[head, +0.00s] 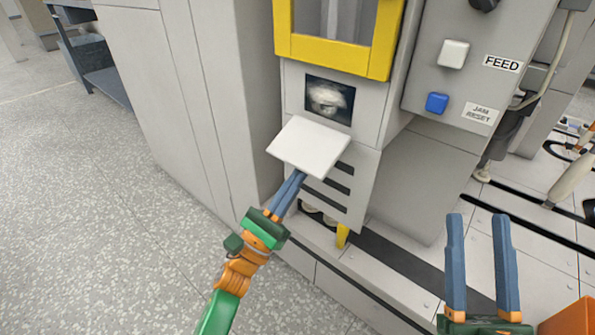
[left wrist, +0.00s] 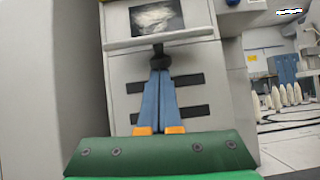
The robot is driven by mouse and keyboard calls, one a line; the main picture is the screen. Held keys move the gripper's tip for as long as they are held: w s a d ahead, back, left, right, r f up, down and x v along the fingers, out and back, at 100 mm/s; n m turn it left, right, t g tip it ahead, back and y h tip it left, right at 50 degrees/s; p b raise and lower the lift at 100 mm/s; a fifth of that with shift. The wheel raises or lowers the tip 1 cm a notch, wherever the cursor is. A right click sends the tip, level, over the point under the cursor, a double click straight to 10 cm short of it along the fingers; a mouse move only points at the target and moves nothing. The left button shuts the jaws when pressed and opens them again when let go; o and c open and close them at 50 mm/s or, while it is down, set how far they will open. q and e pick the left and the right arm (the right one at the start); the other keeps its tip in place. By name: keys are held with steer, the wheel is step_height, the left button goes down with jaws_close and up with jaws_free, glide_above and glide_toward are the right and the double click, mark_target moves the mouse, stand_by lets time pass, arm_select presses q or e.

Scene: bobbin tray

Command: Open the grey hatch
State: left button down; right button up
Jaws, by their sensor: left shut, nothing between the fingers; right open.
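The hatch (head: 308,146) is a pale, nearly white flap on the front of the grey machine. It stands tilted outward below a dark square opening (head: 328,100) with whitish material inside. In the left wrist view the opening (left wrist: 157,18) shows above the hatch (left wrist: 190,35), which is seen nearly edge-on. My left gripper (head: 300,175) is shut and empty, its fingertips at the flap's lower edge. In the left wrist view its fingers (left wrist: 160,74) point up at a small dark piece under the flap; contact is unclear. My right gripper (head: 478,216) is open and empty, away from the hatch.
A yellow-framed window (head: 381,50) is above the opening. A panel on the right has a white button (head: 453,54) marked FEED and a blue button (head: 437,103) marked JAM RESET. Dark slots (head: 338,184) lie below the hatch. Open floor (head: 110,220) is at left.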

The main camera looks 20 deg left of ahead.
arm_select(q)
steer(key=shift+s+a+r+g+p, duration=0.15)
steer(key=shift+s+r+g+p, duration=0.3)
steer(key=shift+p, duration=0.8)
arm_select(e)
step_height(320, 180, down, 19)
steer(key=w+d+m+g+h, duration=0.1)
steer(key=g+h, duration=0.3)
steer(key=g, duration=0.7)
steer(key=shift+w+d+r+h, duration=0.2)
steer(key=shift+w+d+h, duration=0.25)
steer(key=shift+w, duration=0.25)
arm_select(q)
steer(key=shift+w+f, duration=0.1)
steer(key=shift+f, duration=0.05)
